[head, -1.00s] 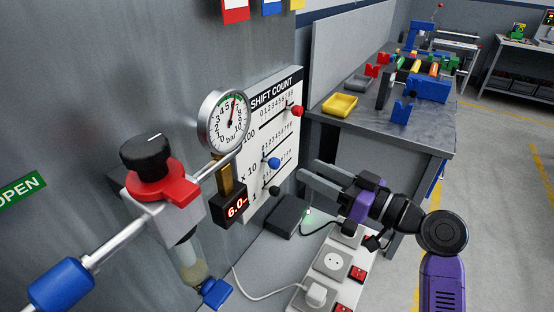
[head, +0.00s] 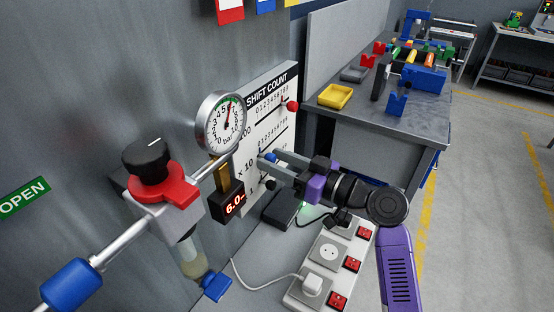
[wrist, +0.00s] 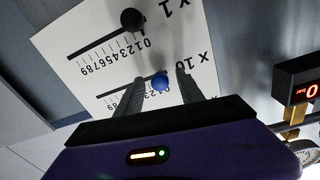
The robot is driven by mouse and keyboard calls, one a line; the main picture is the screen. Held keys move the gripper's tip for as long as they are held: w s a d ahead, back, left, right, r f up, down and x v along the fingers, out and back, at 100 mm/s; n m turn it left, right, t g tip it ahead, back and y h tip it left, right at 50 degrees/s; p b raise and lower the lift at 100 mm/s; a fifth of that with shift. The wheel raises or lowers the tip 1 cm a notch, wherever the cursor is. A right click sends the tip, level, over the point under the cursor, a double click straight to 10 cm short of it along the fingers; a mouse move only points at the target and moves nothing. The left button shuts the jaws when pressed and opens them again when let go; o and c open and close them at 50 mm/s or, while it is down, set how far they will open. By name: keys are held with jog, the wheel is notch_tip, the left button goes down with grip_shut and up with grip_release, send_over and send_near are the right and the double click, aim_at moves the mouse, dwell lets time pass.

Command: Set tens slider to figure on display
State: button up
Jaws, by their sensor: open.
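The white SHIFT COUNT board (head: 277,87) stands on the wall with several slotted number scales. Its red knob (head: 292,106) is on the top row, toward the right end. The blue knob (head: 270,157) is on the x 10 row and also shows in the wrist view (wrist: 160,82). The black knob (wrist: 132,19) is on the x 1 row. My gripper (head: 270,164) is open, with its fingers on either side of the blue knob; contact cannot be told. The small display (head: 234,205) reads 6.0 in red digits and shows partly in the wrist view (wrist: 305,92).
A pressure gauge (head: 220,122) and a regulator with a red collar (head: 162,186) stand left of the board. A power strip (head: 328,262) and a dark box (head: 283,209) lie below my gripper. A workbench (head: 400,120) stands behind.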

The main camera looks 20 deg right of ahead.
grip_shut()
jog(key=shift+d, duration=0.1)
dwell(1.2)
